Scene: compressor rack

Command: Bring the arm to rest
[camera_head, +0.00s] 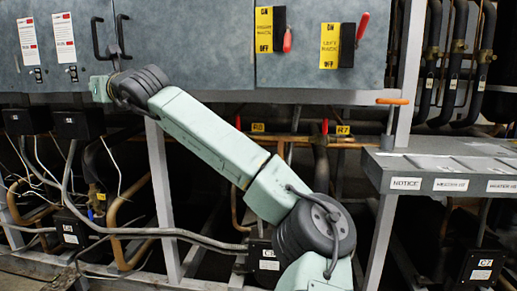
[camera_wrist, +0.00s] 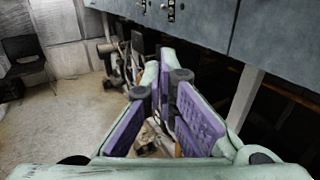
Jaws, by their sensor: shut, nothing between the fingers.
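My pale green arm (camera_head: 210,135) reaches up and to the left across the front of the rack in the head view. Its dark elbow joint is at the lower right and its wrist end is at the upper left, in front of the grey cabinet. My gripper (camera_wrist: 160,88) shows in the wrist view, with purple pads on pale green fingers. It is shut with nothing between the fingers. It points along the rack front, with the floor beyond. The fingers cannot be made out clearly in the head view.
Grey cabinet doors (camera_head: 217,45) carry right rack and left rack switches with red levers (camera_head: 361,27). A grey shelf (camera_head: 412,168) stands at the right. Pipes and cables run below. In the wrist view, a dark chair (camera_wrist: 25,60) stands on open floor (camera_wrist: 75,125) at left.

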